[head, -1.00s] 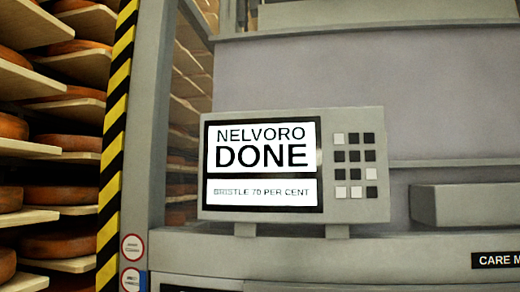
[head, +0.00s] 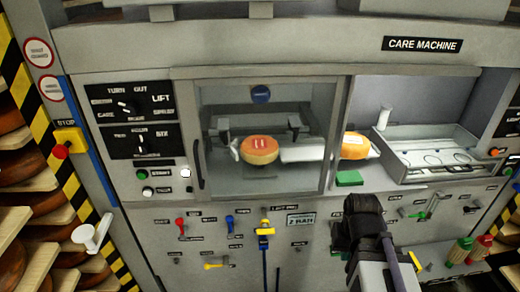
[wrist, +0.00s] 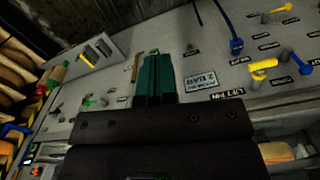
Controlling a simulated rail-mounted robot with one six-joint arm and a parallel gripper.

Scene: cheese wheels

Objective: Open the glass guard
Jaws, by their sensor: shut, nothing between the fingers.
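The glass guard (head: 300,98) is a clear pane in a grey frame across the left bay of the care machine in the head view. It looks closed, with a dark upright handle (head: 198,164) at its left edge. Behind the glass sits an orange cheese wheel (head: 259,150) with a red label. My gripper (wrist: 155,58) shows teal fingers, pressed together and empty, in front of the lower panel in the wrist view. In the head view my dark wrist is below and right of the guard, apart from the handle; the fingertips are hard to make out there.
A control panel with dials (head: 133,108) lies left of the guard. A second cheese (head: 355,145) and a grey tray (head: 430,150) are in the right bay. Coloured levers and taps, including a yellow one (head: 264,230), stick out below the guard. A red stop button (head: 60,151) is far left.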

